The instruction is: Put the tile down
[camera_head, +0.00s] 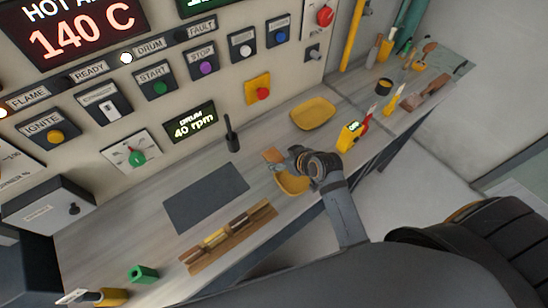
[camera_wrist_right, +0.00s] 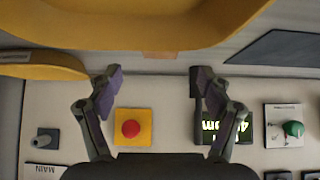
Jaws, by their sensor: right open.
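A small orange-brown tile (camera_head: 272,156) lies on the grey bench beside the front yellow tray (camera_head: 292,184). In the right wrist view the tile shows as a thin strip (camera_wrist_right: 160,54) in the gap between my fingers, touching neither as far as I can see. My right gripper (camera_head: 293,155) is low over the bench by the tile and partly covers the front tray. Its two fingers stand wide apart in the wrist view (camera_wrist_right: 153,83), with nothing held. My left gripper is not in view.
A second yellow tray (camera_head: 314,114) lies behind. A dark flat mat (camera_head: 206,196) and a wooden rack with brown samples (camera_head: 228,237) are to the left. A dark upright handle (camera_head: 231,134) stands by the panel. A yellow meter (camera_head: 349,136) is to the right.

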